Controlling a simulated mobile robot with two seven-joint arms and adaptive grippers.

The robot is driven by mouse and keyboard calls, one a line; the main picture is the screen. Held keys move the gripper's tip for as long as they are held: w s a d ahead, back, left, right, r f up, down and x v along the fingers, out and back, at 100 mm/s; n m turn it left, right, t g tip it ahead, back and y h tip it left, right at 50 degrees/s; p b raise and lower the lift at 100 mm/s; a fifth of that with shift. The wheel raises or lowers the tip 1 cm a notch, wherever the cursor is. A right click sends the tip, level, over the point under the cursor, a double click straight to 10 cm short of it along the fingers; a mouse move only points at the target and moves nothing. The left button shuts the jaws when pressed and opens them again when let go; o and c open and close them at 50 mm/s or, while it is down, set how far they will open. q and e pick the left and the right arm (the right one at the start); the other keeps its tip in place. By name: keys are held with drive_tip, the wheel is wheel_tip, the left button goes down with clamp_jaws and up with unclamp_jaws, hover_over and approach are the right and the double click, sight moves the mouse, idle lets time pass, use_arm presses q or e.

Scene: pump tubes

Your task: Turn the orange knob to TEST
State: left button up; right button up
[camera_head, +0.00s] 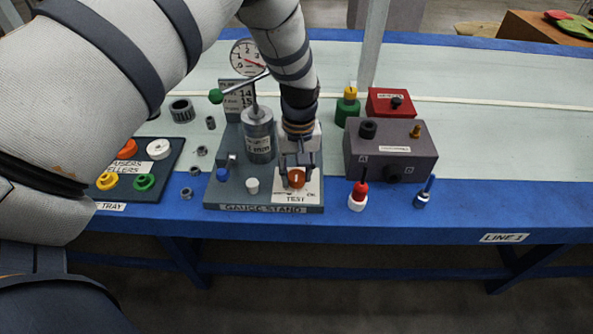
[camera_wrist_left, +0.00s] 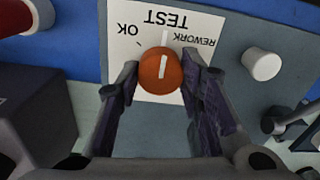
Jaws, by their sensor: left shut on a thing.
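The orange knob (camera_head: 296,178) sits on a white label plate (camera_head: 284,193) at the front right of the gauge stand. My left gripper (camera_head: 297,172) reaches down over it from above. In the left wrist view the knob (camera_wrist_left: 160,72) is between the two fingers of my left gripper (camera_wrist_left: 160,82), which is shut on it. The label plate (camera_wrist_left: 205,28) reads TEST at the top, OK at left and REWORK at right, upside down. The knob's white line points up in that view, roughly in line with the TEST tick. My right gripper is not in view.
The gauge stand (camera_head: 225,190) also carries a green-tipped lever (camera_head: 216,96), a grey cylinder (camera_head: 258,140), a blue knob (camera_head: 222,174) and a white knob (camera_head: 252,186). A grey box (camera_head: 390,155) stands to the right.

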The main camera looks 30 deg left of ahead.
sight(298, 175)
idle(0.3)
use_arm(q)
drive_tip(key=o, duration=1.2)
drive_tip(key=shift+c, duration=0.2)
wheel_tip(298, 175, up, 12)
drive_tip(key=shift+d, duration=0.1)
